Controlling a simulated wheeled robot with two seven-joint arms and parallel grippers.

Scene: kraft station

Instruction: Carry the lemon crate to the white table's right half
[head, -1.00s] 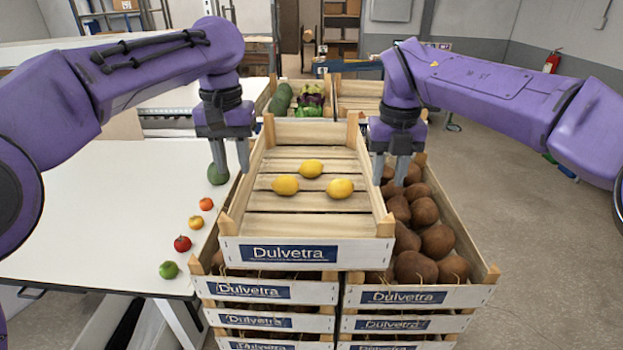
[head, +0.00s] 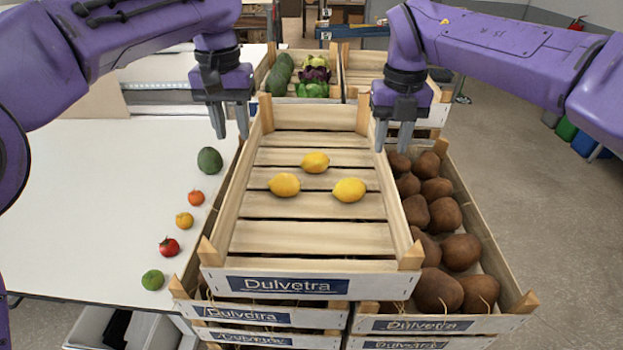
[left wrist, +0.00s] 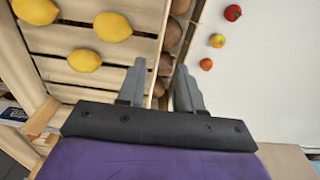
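The lemon crate (head: 315,237) is a slatted wooden box with a blue "Dulvetra" label, holding three lemons (head: 349,190). It rests on top of stacked crates. The white table (head: 95,200) stands to its left. My left gripper (head: 229,135) is open at the crate's left wall, toward the back. In the left wrist view its fingers (left wrist: 160,88) are apart, one toward the crate's inside and one toward the outside; no contact is clear. My right gripper (head: 393,148) is open and empty at the right wall, toward the back; its inner finger is close to that wall.
An avocado (head: 210,160), an orange fruit (head: 196,198), a yellow fruit (head: 184,220), a tomato (head: 169,247) and a lime (head: 153,280) line the table's right edge. A crate of brown produce (head: 461,250) is right of the lemon crate. A vegetable crate (head: 312,88) stands behind.

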